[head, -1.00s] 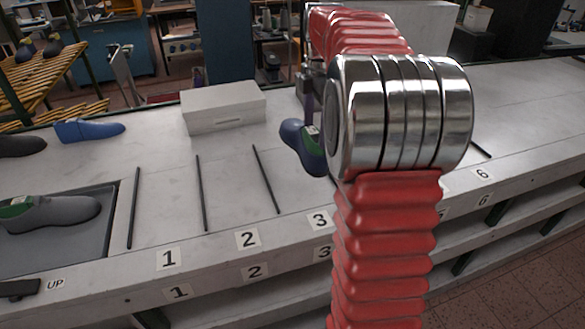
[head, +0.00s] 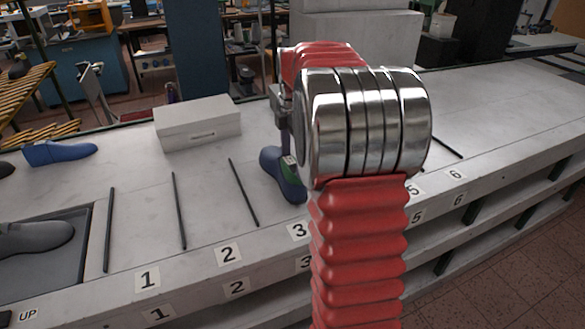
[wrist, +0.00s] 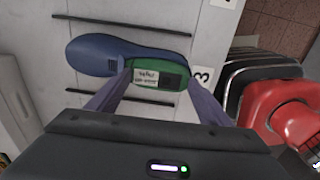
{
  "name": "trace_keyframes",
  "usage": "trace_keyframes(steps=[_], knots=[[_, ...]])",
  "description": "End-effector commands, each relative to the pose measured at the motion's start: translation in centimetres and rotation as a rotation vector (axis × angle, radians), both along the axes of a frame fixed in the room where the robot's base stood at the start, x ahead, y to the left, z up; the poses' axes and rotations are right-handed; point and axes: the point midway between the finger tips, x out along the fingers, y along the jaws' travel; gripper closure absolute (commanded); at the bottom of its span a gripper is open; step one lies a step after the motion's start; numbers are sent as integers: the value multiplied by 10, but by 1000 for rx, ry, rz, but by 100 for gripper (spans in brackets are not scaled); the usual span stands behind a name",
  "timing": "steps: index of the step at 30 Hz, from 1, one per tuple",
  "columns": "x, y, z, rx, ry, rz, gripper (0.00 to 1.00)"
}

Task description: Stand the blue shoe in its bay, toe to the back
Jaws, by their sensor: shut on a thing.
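A dark blue shoe (head: 281,176) with a green top hangs in my gripper (head: 286,128) at bay 3, right of a black divider rod (head: 243,192). In the wrist view the shoe's blue toe (wrist: 95,55) points left, away from the number 3 label (wrist: 203,75), toward the back of the bench. My gripper's fingers (wrist: 160,80) are shut on the green heel part, which bears a white label. The shoe looks level between two rods in that view. My arm hides the bay's right side in the head view. I cannot tell whether the sole touches the bench.
A brighter blue shoe (head: 60,153) lies at the back left. A grey shoe (head: 35,240) lies on a dark tray (head: 70,265) at the left. Bays 1 and 2 are clear between thin rods.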

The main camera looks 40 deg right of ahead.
Motion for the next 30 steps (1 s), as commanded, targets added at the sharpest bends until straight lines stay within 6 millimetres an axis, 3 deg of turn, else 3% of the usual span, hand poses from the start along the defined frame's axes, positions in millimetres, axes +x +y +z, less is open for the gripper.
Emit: trace_keyframes(steps=[7, 18, 28, 29, 30], knots=[[0, -1, -2, -2, -3, -1, 90], [0, -1, -35, -2, -3, -1, 90], [0, -1, -37, -2, -3, -2, 90], [-1, -1, -38, 0, 1, -1, 26], [-1, -1, -38, 0, 1, -2, 23]])
